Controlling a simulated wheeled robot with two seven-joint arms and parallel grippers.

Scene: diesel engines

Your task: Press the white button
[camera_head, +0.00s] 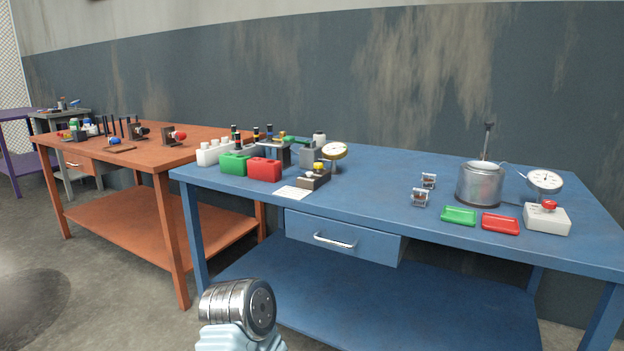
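No plainly white button stands out. A white box (546,219) with a red button (549,205) on top sits at the right end of the blue table (400,215). A small dark box (314,179) with small pale knobs on top sits near the left-middle of the blue table; their exact colours are too small to tell. A white card (293,192) lies in front of it. Neither of my grippers is in view. Part of one of my arms, a metal joint with a light blue link, shows at the bottom, below the table's front edge.
Green (459,215) and red (500,223) trays, a metal pot (480,184) and a dial gauge (544,181) stand near the white box. Green (234,163) and red (264,169) bins stand at left. The table's middle is mostly clear. An orange table (130,155) stands left.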

